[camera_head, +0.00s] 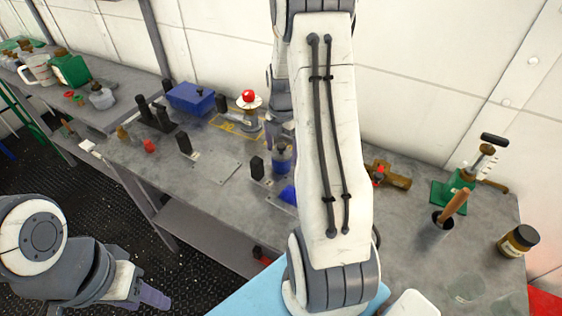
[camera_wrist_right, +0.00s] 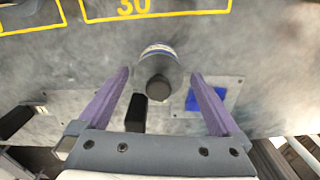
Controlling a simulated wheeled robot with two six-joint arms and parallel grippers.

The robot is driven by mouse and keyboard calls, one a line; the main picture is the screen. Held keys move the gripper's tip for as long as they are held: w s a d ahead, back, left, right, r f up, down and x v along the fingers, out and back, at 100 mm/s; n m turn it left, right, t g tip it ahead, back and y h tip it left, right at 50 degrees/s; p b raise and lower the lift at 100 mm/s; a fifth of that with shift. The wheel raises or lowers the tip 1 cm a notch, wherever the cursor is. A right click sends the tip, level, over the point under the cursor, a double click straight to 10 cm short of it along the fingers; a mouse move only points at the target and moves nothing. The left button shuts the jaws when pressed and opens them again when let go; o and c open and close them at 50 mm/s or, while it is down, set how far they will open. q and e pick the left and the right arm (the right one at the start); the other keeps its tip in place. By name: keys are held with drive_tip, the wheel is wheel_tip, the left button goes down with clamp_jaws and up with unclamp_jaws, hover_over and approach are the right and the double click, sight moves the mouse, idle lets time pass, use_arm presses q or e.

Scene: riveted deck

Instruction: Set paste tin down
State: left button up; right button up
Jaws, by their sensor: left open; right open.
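A grey-blue round container with a black cap and a banded label, probably the paste tin, stands on the workbench in the head view (camera_head: 282,161). In the right wrist view it is also visible (camera_wrist_right: 157,68), between the purple fingers of my right gripper (camera_wrist_right: 163,88). These fingers are apart, with a gap on each side of the container. In the head view my right arm hides most of that gripper. My left gripper (camera_head: 150,294) is open and empty, low at the left, away from the bench.
Yellow outlines marked 30 (camera_wrist_right: 133,8) are painted beside the container. A black block (camera_wrist_right: 136,112) and a blue piece (camera_wrist_right: 206,101) stand close to it. A red-topped item (camera_head: 249,100), a blue box (camera_head: 190,98) and a black-lidded jar (camera_head: 517,241) are further off.

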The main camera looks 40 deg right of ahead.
sight(281, 154)
wheel_tip(281, 154, down, 5)
drive_tip(key=shift+w+r+p, duration=0.1)
drive_tip(key=shift+p, duration=0.35)
drive_tip(key=c, duration=1.4)
clamp_jaws()
drive_tip(key=shift+r, duration=0.15)
